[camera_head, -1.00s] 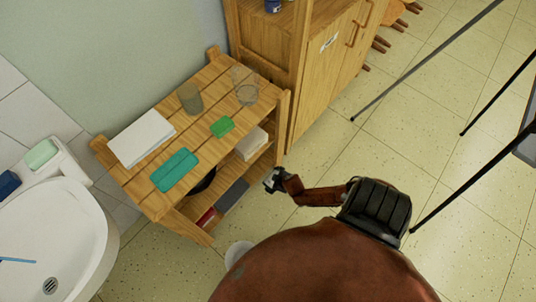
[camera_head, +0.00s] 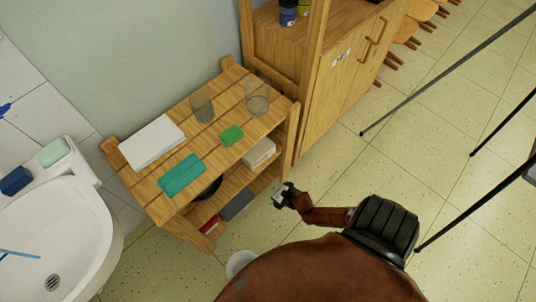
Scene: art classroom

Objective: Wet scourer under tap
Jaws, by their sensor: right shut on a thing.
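My right gripper (camera_head: 284,195) is beside the front right leg of the wooden shelf unit, over the floor. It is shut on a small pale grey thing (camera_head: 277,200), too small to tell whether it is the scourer. The white sink (camera_head: 85,235) is at the lower left, with a drain (camera_head: 53,282) in its bowl. A dark blue block (camera_head: 15,180) and a pale green block (camera_head: 53,152) sit on the sink's back ledge. My left gripper is not in view.
The wooden shelf unit (camera_head: 215,148) holds a white paper stack (camera_head: 150,142), a teal cloth-like piece (camera_head: 181,175), a green block (camera_head: 231,134) and two clear cups. A wooden cabinet (camera_head: 340,80) stands behind it. A white bucket (camera_head: 239,262) and thin black legs (camera_head: 445,81) stand on the floor.

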